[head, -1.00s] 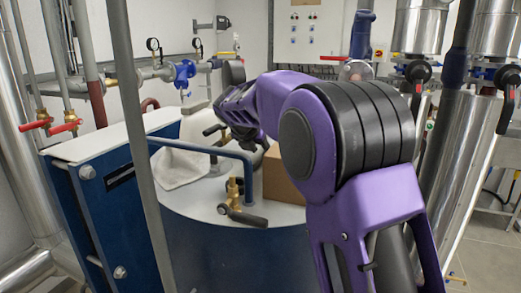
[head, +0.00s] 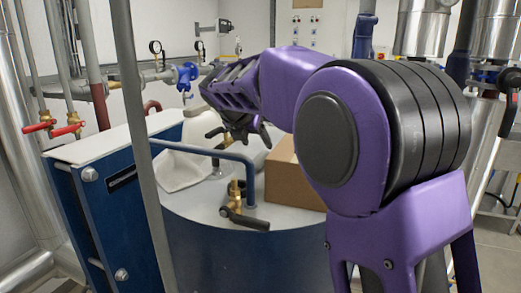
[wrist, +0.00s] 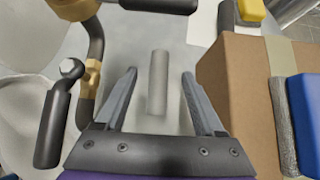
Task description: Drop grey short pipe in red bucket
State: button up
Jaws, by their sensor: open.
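The grey short pipe (wrist: 158,82) shows in the wrist view as a small grey cylinder over the pale tank top. My gripper (wrist: 159,73) is open, with one finger on each side of the pipe and a gap on both sides. I cannot tell how high the fingers are above it. In the head view my gripper (head: 245,137) points down over the blue tank's white top, and I cannot make out the pipe there. No red bucket shows in either view.
A cardboard box (wrist: 235,95) stands right of the fingers, also in the head view (head: 295,173). A brass valve with a black handle (wrist: 58,115) is on the left. A blue rail (head: 205,150) and a grey upright pole (head: 140,130) stand in front.

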jog(key=shift+o, duration=0.4)
jog(key=v, duration=0.5)
jog(key=shift+s+a, duration=0.2)
jog(key=shift+a, duration=0.05)
send_near(258, 157)
jog(key=x, duration=0.4)
jog(key=shift+s+a+f+b, duration=0.2)
jog(key=shift+a+f+b, duration=0.05)
jog(key=shift+b, duration=0.05)
jog(key=shift+d+x, duration=0.15)
jog(key=shift+x, duration=1.4)
jog(key=shift+d+x, duration=0.1)
jog(key=shift+x, duration=1.5)
jog(key=shift+r, duration=0.25)
grip_shut()
